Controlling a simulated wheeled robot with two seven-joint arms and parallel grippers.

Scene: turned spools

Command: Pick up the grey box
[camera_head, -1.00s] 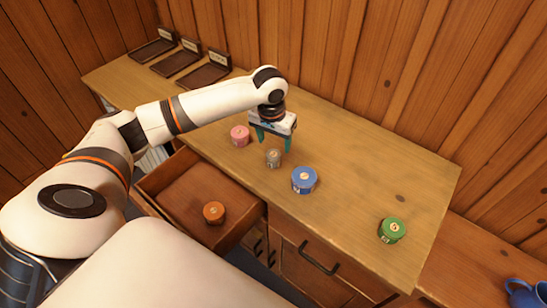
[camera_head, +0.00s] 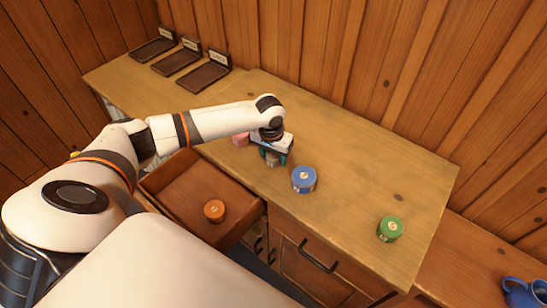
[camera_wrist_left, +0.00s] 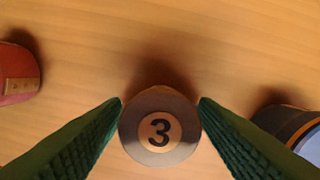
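The grey box (camera_head: 271,159) is a small round spool-like tin standing upright on the wooden counter. Its lid, marked 3, shows in the left wrist view (camera_wrist_left: 160,131). My left gripper (camera_head: 275,156) is lowered over it, green fingers on either side. In the left wrist view the fingertips (camera_wrist_left: 160,103) lie close beside the box's edges; contact cannot be made out. The fingers look open in the head view, with a gap on the right side. The gripper partly hides the box. My right gripper is not in view.
A blue tin (camera_head: 304,179) stands close right of the grey one, and a pink tin (camera_head: 240,139) close left. A green tin (camera_head: 390,229) is farther right. An open drawer (camera_head: 168,208) holds an orange tin (camera_head: 214,211). Dark trays (camera_head: 203,77) line the back left.

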